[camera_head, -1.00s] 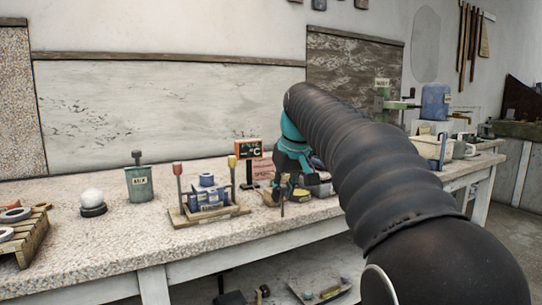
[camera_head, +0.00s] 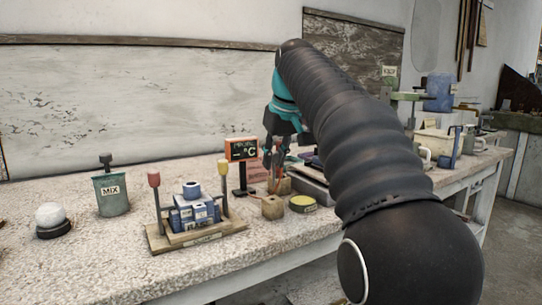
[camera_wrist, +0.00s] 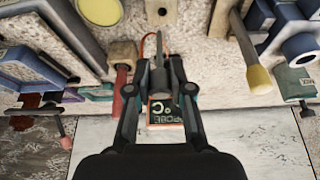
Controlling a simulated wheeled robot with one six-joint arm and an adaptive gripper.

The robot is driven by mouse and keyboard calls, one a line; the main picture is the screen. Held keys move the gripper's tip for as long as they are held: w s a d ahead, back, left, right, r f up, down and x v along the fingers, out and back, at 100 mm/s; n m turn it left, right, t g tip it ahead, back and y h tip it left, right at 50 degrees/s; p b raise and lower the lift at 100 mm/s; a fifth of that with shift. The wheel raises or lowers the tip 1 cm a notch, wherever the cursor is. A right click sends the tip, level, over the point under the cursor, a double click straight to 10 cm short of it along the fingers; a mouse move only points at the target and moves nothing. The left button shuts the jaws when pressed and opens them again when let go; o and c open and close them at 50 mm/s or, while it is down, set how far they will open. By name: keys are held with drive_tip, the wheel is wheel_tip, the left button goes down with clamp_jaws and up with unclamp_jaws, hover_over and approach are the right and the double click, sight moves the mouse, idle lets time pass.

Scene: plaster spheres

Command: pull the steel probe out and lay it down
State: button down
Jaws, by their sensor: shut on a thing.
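The steel probe (camera_wrist: 158,48) is a thin grey rod held between the fingertips of my gripper (camera_wrist: 158,76) in the wrist view. My gripper (camera_head: 276,153) is shut on it above the bench, beside the temperature display, partly hidden by my arm in the head view. A small wooden block (camera_head: 272,207) stands on the bench below; it also shows at the top edge of the wrist view (camera_wrist: 162,10), with a dark hole in its top. The probe's tip appears clear of this block. An orange cable (camera_wrist: 145,42) curves beside the probe.
The °C display (camera_head: 242,149) stands close left of my gripper. A yellow-lidded tin (camera_head: 303,203) is right of the block. A rack (camera_head: 197,238) with blue boxes and capped posts, and a MIX pot (camera_head: 111,193), stand left. The bench front (camera_head: 110,262) is largely clear.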

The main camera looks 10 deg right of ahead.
sight(270, 197)
drive_tip(key=shift+s+a, duration=0.15)
drive_tip(key=shift+a, duration=0.1)
drive_tip(key=shift+f, duration=0.2)
drive_tip(key=shift+f+b, duration=2.05)
drive_tip(key=shift+f, duration=0.5)
drive_tip(key=shift+p, duration=0.5)
drive_tip(key=shift+f+b, duration=0.45)
drive_tip(key=shift+f, duration=0.25)
drive_tip(key=c, duration=1)
unclamp_jaws()
drive_tip(key=shift+o, duration=0.2)
drive_tip(key=shift+r, duration=0.1)
